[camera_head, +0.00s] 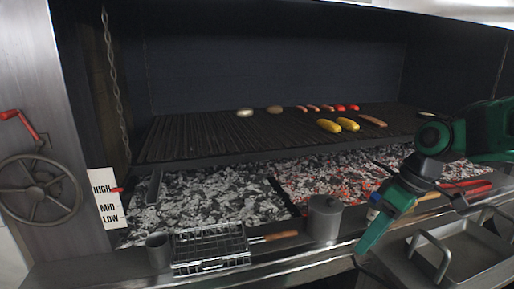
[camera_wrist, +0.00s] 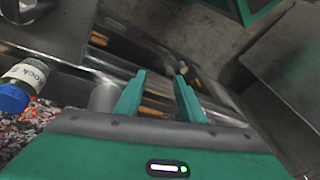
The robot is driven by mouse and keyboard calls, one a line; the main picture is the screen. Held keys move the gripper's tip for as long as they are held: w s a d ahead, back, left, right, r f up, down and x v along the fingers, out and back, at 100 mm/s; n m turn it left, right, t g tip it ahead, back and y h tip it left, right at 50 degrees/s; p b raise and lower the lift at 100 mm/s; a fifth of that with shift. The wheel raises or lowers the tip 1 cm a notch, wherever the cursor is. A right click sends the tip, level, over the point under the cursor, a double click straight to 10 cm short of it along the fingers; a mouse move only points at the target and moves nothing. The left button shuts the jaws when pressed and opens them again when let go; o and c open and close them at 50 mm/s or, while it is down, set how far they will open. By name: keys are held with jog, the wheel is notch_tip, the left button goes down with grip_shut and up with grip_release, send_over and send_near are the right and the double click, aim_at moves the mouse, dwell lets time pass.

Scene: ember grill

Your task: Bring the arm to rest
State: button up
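My gripper (camera_head: 364,246) is at the right in the head view, over the front ledge of the grill, with its green end angled down and left. In the wrist view my gripper (camera_wrist: 160,82) shows two green fingers spread apart, with nothing held between them. A jar with a white "Rock" label and blue cap (camera_wrist: 24,82) is left of the fingers, apart from them. Part of the front ledge is hidden behind my arm in the head view.
A grey pot (camera_head: 324,218), a wire basket (camera_head: 210,248) and a dark cup (camera_head: 158,250) stand along the ledge. A metal tray (camera_head: 470,262) is at the lower right. Food, including yellow corn (camera_head: 328,126), lies on the grate (camera_head: 200,135) above glowing coals (camera_head: 315,182).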

jog(key=s+d+f+m+h, duration=0.2)
jog(key=s+d+m, duration=0.5)
jog(key=s, duration=0.2)
jog(key=s+d+f+m+h, duration=0.1)
jog(key=s+d+f+m, duration=0.1)
jog(key=s+d+m, duration=0.5)
jog(key=shift+s+d+g+h, duration=0.4)
jog(key=shift+s+d, duration=0.15)
jog(key=shift+s, duration=0.6)
jog(key=shift+w+f, duration=0.25)
jog(key=shift+w, duration=0.4)
